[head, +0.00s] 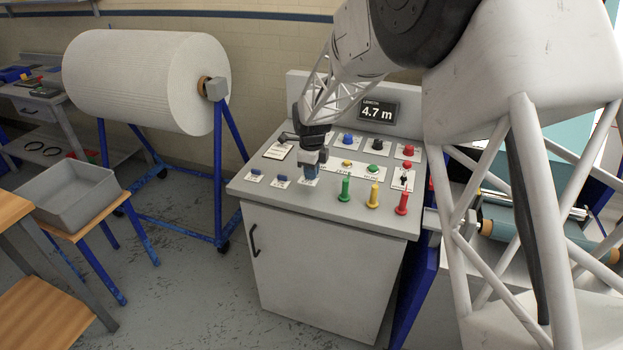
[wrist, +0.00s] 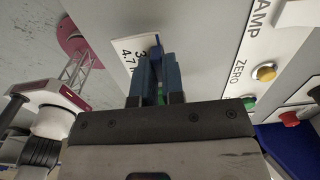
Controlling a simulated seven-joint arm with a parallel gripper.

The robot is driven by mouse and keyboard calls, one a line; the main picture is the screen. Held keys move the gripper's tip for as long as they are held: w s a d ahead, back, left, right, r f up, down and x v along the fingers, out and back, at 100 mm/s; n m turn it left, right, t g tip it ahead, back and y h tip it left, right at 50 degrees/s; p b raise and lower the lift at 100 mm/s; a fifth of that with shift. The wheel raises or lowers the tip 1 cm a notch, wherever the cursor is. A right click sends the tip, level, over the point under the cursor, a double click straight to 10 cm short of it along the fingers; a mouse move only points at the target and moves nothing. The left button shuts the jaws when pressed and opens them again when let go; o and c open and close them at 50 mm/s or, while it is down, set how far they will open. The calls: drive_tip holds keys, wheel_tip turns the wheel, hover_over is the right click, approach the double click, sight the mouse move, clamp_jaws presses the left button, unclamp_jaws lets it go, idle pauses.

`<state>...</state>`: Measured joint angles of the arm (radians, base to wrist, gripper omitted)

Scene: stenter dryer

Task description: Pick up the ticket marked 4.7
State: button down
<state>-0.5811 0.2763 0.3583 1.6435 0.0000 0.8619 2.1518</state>
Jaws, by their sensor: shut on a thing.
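The ticket marked 4.7 (wrist: 128,57) is a white card with a blue tab, in the upper left of the wrist view. Its print reads 4.7, with a 3 on another line. My gripper (wrist: 157,62) is shut on the blue tab of this ticket. In the head view my gripper (head: 312,170) points down at the front left of the grey console (head: 330,205). I cannot tell whether the card touches the console top. Two other tickets with blue tabs, a left one (head: 255,176) and a right one (head: 281,182), lie to the left of my gripper.
A display (head: 376,111) on the console reads 4.7 m. A grey bin (head: 75,190) and a large white roll (head: 145,80) are on the left.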

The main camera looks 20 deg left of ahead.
drive_tip(key=s+d+r, duration=0.1)
drive_tip(key=s+d, duration=0.7)
drive_tip(key=s, duration=0.5)
drive_tip(key=shift+s+d+r, duration=0.15)
drive_tip(key=shift+s+d, duration=0.1)
drive_tip(key=shift+d, duration=0.05)
